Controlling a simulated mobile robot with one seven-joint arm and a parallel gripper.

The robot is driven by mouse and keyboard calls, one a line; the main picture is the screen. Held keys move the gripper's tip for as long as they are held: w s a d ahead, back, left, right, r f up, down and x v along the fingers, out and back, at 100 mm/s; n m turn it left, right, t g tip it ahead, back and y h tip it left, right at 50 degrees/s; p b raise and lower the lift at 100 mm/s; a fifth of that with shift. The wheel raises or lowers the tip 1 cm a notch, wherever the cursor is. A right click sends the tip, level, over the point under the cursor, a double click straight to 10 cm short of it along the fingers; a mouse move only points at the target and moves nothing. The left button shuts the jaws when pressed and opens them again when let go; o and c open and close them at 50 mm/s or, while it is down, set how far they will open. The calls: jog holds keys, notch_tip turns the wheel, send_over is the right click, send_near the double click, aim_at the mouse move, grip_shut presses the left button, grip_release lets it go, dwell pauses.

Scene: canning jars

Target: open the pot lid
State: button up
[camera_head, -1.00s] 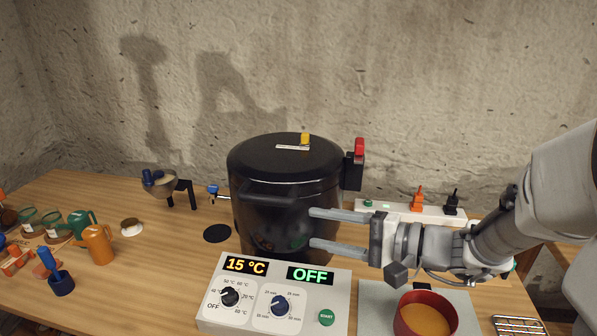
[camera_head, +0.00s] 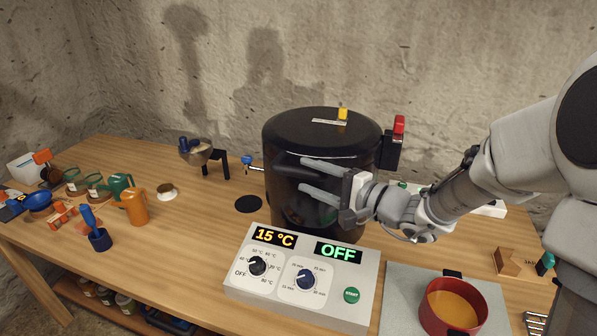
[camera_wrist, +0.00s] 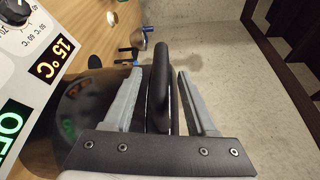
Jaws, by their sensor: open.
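The black pot (camera_head: 305,200) stands behind the control box, with its black lid (camera_head: 322,130) closed on top. A dark bar handle (camera_head: 290,162) sticks out at the front of the lid; in the wrist view the handle (camera_wrist: 158,90) lies between my two fingers. My gripper (camera_head: 305,178) is open, one finger on each side of the handle, with a gap visible on the right side. Whether the left finger touches it I cannot tell. A yellow knob (camera_head: 343,114) sits on the lid, and a red-tipped latch (camera_head: 398,127) is at the pot's right side.
The control box (camera_head: 300,280) reads 15 °C and OFF, right in front of the pot. A red pan (camera_head: 452,305) with orange contents stands front right.

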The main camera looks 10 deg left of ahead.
jog(key=shift+x, duration=1.8)
grip_shut()
